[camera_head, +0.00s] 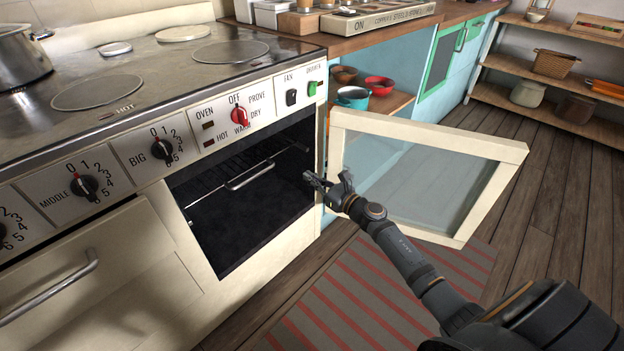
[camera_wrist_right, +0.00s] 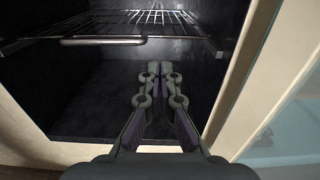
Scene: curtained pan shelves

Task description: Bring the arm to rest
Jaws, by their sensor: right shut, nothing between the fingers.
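My right gripper (camera_head: 330,184) is in front of the oven opening, near its right side, close to the open oven door. In the right wrist view its fingers (camera_wrist_right: 160,75) are together with nothing between them, and they point into the dark oven. The oven cavity (camera_head: 240,205) is open and looks empty except for a wire rack (camera_head: 250,178), which also shows in the right wrist view (camera_wrist_right: 125,38). The oven door (camera_head: 432,121) has a pale frame and a glass pane and stands swung out to the right, behind my right arm. My left gripper is not in view.
The stove top (camera_head: 140,60) holds a metal pot (camera_head: 20,57) at the far left. A red bowl (camera_head: 379,85) and a blue pot (camera_head: 352,97) sit on a shelf behind the door. A striped rug (camera_head: 340,310) lies on the floor. Open wooden floor is at the right.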

